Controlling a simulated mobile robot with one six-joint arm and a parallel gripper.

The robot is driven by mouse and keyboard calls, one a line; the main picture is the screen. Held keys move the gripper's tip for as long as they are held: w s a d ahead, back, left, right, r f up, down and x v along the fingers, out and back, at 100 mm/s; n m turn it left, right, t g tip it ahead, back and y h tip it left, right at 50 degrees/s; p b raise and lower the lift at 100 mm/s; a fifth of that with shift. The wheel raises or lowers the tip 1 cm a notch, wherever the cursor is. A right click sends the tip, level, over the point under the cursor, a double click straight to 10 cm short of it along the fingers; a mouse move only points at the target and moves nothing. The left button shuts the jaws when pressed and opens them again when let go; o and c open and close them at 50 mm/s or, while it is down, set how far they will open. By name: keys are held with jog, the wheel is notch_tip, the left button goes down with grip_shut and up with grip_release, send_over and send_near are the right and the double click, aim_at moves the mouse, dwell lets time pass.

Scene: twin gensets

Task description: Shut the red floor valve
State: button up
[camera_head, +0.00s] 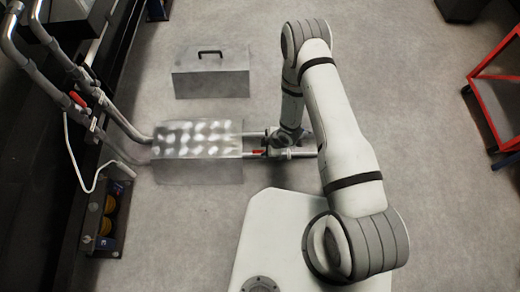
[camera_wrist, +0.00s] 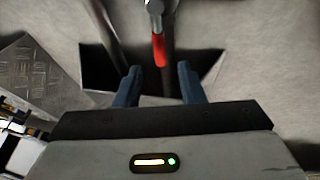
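The red floor valve's lever (camera_head: 257,152) shows in the head view beside the right end of a plated floor cover, low over the pipes. In the wrist view the red lever (camera_wrist: 159,50) hangs from a grey valve stem at the top and lies roughly along the pipe behind it. My gripper (camera_wrist: 159,70) is open, with its two blue-grey fingers apart. The lever's red tip shows between the fingertips; I cannot tell whether anything touches. In the head view my arm hides most of the gripper and part of the valve.
The diamond-plate cover (camera_head: 198,168) sits left of the valve, and a grey box with a black handle (camera_head: 210,82) stands behind it. Another red lever (camera_head: 78,98) is on the wall pipes. A red cart (camera_head: 490,110) is at far right. Floor between is clear.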

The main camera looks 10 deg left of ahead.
aim_at(258, 152)
jog(key=b+x, duration=0.1)
jog(key=x, duration=0.4)
jog(key=shift+f+b, duration=0.1)
jog(key=shift+b, duration=0.2)
grip_shut()
jog(key=shift+s+a, duration=0.1)
jog(key=shift+a, duration=0.1)
jog(key=shift+d, duration=0.15)
